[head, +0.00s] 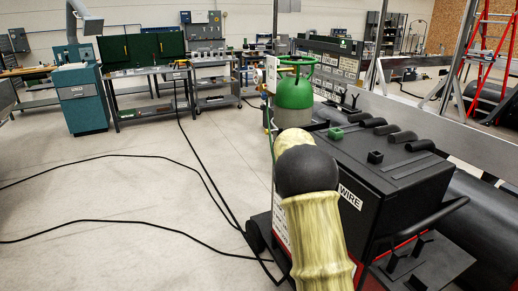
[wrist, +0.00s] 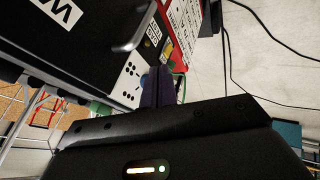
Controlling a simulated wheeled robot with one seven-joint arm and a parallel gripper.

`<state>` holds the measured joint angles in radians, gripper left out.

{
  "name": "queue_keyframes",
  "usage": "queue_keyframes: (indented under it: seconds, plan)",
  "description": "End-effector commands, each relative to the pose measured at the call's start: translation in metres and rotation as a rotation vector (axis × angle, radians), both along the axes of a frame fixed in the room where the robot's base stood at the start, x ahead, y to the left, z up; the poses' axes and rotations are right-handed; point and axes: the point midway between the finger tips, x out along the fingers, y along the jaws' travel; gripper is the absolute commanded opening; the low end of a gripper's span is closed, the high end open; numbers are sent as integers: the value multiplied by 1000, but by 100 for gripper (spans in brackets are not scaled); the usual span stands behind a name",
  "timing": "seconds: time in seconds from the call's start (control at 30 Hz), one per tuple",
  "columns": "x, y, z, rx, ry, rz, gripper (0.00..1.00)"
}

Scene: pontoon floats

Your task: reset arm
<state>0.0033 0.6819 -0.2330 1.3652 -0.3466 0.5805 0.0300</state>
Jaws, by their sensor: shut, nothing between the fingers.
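My gripper (wrist: 157,76) shows in the wrist view, its two dark fingers together with nothing between them. They point toward the white socket panel of a black welding machine (wrist: 85,25); I cannot tell the exact gap. In the head view, my arm rises from the bottom centre in front of the same machine (head: 395,175), which bears a "WIRE" label. The gripper itself does not show in the head view.
A green gas cylinder (head: 294,92) stands behind the machine. Black cables (head: 115,222) run over the open floor at left. A teal cabinet (head: 81,97) and a workbench (head: 150,72) stand farther back. A large dark pipe (head: 490,215) lies at right.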

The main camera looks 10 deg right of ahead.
Motion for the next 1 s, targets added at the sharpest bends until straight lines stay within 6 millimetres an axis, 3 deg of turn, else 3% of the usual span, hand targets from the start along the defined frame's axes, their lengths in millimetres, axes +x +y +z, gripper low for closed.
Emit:
queue_keyframes:
  seconds: [0.17,0.37,0.67,1.0]
  plan:
    - [-14,7,2,30,10,-2,0]
    - [-67,37,5,136,46,-1,0]
    - [-178,95,3,299,119,0,0]
    - [-321,149,-5,419,213,-6,0]
